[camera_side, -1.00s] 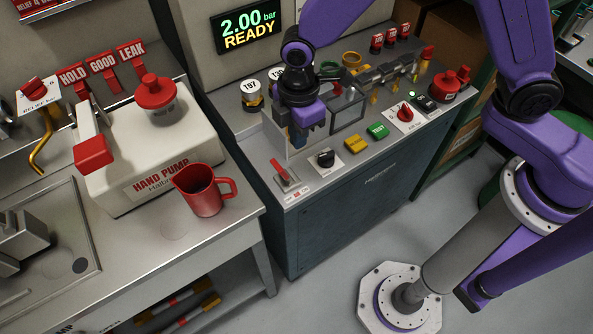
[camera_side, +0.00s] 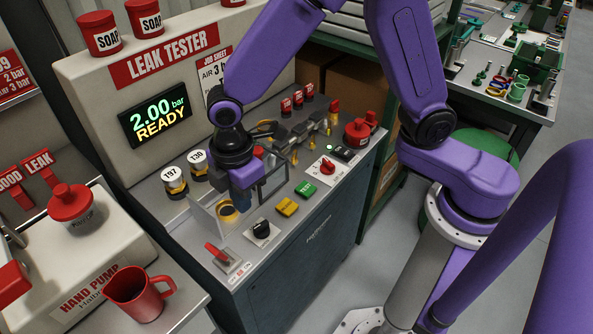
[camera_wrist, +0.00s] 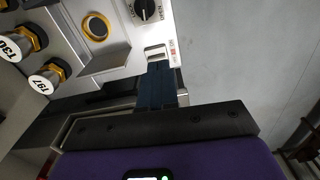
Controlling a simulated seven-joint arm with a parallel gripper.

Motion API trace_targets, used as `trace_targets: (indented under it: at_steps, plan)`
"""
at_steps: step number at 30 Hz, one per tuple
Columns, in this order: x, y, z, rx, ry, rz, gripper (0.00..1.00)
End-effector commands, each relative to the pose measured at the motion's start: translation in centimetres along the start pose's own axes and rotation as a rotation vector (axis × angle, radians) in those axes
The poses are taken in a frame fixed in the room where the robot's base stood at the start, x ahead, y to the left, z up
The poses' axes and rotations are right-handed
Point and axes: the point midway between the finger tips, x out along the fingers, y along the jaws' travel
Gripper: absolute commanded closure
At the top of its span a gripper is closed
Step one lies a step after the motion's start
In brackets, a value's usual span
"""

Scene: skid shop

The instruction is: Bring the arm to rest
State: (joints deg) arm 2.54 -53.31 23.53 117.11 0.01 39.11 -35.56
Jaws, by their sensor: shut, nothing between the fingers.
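My gripper (camera_side: 243,200) hangs pointing down over the left part of the leak tester bench (camera_side: 315,245), close to a clear-walled guard (camera_side: 205,219). Its fingers are together with nothing between them. In the wrist view the dark blue fingers (camera_wrist: 158,88) also show closed, over the bench edge near a small switch. A gold ring (camera_side: 229,212) lies just left of the fingertips in the side view. Whether the fingertips touch anything is unclear.
Weights marked 197 (camera_side: 174,182) and 130 (camera_side: 198,164) stand left of my gripper. A black knob (camera_side: 262,229), a red lever (camera_side: 217,252), and yellow (camera_side: 287,207) and green (camera_side: 306,190) buttons line the front. A red jug (camera_side: 137,295) stands on the left bench. The display (camera_side: 155,118) reads 2.00 bar READY.

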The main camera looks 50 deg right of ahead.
Motion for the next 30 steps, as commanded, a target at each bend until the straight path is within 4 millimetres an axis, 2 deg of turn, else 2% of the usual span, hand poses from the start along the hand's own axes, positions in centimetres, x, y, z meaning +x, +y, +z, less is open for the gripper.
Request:
trace_targets:
  at_steps: [3, 9, 15, 21, 25, 30]
  plan:
    - [-2.3, -2.0, 2.9, 0.058, 0.008, 0.005, 1.0]
    - [-5.1, -5.9, 7.9, 0.161, 0.014, 0.006, 1.0]
    - [-7.2, -10.2, 13.2, 0.262, 0.021, 0.006, 1.0]
    - [-8.2, -14.2, 18.0, 0.353, 0.026, 0.005, 1.0]
    - [-8.5, -15.8, 20.0, 0.39, 0.027, 0.004, 1.0]
    - [-8.5, -16.7, 20.9, 0.41, 0.026, 0.003, 1.0]
